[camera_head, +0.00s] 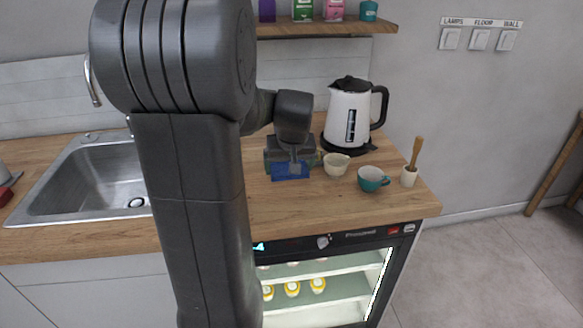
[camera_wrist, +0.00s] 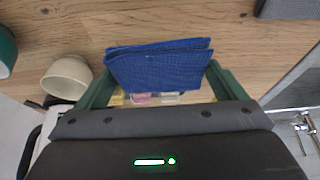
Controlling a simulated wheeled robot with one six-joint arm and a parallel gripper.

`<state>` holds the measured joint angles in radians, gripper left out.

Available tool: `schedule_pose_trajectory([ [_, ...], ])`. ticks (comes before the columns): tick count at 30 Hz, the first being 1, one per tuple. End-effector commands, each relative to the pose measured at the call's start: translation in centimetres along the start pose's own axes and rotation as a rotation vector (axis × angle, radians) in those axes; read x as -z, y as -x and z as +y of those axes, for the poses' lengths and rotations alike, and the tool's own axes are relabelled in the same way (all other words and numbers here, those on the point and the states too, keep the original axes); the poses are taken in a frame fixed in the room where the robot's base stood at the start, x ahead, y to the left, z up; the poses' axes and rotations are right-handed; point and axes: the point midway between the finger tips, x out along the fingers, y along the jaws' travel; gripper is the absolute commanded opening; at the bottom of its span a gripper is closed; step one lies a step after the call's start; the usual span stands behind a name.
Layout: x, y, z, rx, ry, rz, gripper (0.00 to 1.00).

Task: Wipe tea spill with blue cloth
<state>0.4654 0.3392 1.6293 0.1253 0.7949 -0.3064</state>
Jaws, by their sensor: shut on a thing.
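The blue cloth (camera_head: 291,172) is low over the wooden counter, left of the cups. My gripper (camera_head: 290,165) is shut on it from above. In the wrist view the folded cloth (camera_wrist: 160,66) spans between the two green fingers of my gripper (camera_wrist: 158,78). I cannot tell whether the cloth touches the counter. No tea spill shows in either view; the area under the cloth and gripper is hidden.
The sink (camera_head: 95,185) is left. Counter (camera_head: 285,208) in front of the cloth is clear.

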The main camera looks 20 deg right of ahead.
Motion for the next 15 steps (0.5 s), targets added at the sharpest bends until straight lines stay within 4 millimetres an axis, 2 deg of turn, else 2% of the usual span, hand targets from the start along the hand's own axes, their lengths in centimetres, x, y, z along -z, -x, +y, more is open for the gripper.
schedule_pose_trajectory([
  [1, 0.4, 0.8, -0.1, 0.000, 0.001, 0.001, 0.66],
  [6, 0.9, 1.7, -0.3, 0.000, 0.002, 0.001, 0.66],
  [15, 0.9, 1.7, -0.4, 0.000, 0.002, 0.001, 0.66],
])
